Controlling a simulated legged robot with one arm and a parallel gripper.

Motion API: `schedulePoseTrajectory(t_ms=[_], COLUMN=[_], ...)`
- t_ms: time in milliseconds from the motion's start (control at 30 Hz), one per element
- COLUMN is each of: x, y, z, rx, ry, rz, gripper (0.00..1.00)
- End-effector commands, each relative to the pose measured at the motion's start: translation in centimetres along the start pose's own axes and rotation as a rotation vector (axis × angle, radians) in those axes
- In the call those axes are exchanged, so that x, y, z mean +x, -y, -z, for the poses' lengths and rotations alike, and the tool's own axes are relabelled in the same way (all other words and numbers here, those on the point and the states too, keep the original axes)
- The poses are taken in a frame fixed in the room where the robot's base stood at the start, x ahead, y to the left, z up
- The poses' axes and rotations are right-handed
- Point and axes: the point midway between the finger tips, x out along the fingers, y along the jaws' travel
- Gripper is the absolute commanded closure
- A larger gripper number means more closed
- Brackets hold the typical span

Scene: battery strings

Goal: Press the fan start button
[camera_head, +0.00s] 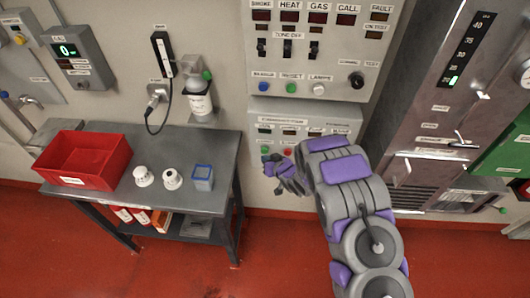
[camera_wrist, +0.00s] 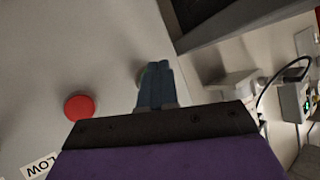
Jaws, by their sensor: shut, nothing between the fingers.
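The grey control box (camera_head: 262,108) is on the wall below the larger panel. It has a green button (camera_head: 265,149) and a red button (camera_head: 288,151) low on its face. My gripper (camera_head: 271,160) is in front of this part of the box, its tips close beside the green button. In the wrist view, my shut, empty fingers (camera_wrist: 155,70) point at the panel. A sliver of green (camera_wrist: 142,74) shows at their tips, mostly hidden; contact cannot be told. The red button (camera_wrist: 79,107) is clear to their left.
A panel (camera_head: 318,60) with switches and lamps is above the box. A grey table (camera_head: 190,150) with a red bin (camera_head: 84,160), two white detectors and a blue cup is at left. A metal cabinet (camera_head: 430,120) stands at right. Red floor is open in front.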

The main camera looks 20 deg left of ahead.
Motion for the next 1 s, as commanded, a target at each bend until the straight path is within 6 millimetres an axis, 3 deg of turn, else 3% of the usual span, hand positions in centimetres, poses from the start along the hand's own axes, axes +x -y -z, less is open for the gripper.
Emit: schedulePoseTrajectory(t_ms=[1000], x=[0.38], y=[-0.36], z=[0.47], rx=[-0.001], ry=[0.002], rz=[0.000], gripper=[1.00])
